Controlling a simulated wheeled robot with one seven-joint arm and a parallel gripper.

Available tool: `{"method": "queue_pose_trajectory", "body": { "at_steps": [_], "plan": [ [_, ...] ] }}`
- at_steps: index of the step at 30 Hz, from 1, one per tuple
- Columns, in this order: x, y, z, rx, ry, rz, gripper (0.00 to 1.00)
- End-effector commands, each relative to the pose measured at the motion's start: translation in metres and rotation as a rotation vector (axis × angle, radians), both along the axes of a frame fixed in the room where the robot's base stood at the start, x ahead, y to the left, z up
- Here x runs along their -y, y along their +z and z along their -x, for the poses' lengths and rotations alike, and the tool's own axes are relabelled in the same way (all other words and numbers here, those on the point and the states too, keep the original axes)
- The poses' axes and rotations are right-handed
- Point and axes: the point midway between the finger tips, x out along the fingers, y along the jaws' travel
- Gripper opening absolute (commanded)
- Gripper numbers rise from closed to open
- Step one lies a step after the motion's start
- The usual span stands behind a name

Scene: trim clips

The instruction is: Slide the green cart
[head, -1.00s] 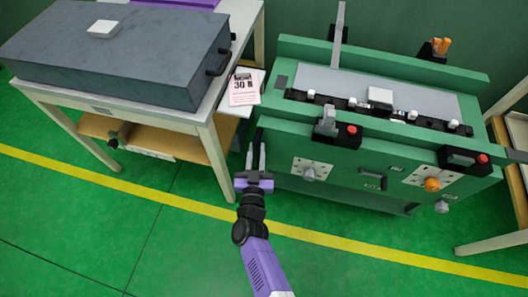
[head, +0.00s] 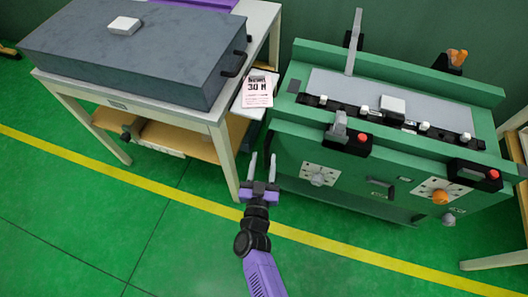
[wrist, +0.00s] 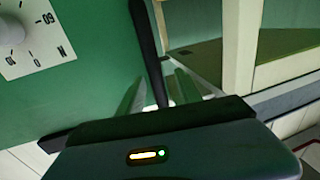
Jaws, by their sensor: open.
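The green cart (head: 345,172) is a wide green machine body standing at the right in the head view. Its front has dials, a handle and red buttons, and its top carries a grey plate. My gripper (head: 262,160) is open and empty, low by the cart's front left edge. In the wrist view the cart's green side (wrist: 85,90) fills the left. A dark upright bar (wrist: 146,45) runs down between the two pale fingers there. I cannot tell whether they touch it.
A table (head: 225,150) with a large grey stone block (head: 130,55) stands close on the left. A pink-and-white card (head: 257,90) lies at its right edge. A yellow floor line (head: 130,180) crosses in front. The green floor nearer to me is clear. Another table stands at the far right.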

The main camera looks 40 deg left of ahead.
Motion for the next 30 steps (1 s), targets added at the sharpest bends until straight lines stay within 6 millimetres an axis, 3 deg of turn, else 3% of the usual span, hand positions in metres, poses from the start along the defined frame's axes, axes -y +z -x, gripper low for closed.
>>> {"method": "queue_pose_trajectory", "body": {
  "at_steps": [3,10,30],
  "plan": [
    [0.01,0.002,0.02,-0.001,0.003,0.0,0.41],
    [0.02,0.001,0.041,0.0,0.004,0.001,0.41],
    [0.022,0.0,0.043,-0.003,0.003,-0.007,0.41]
  ]
}}
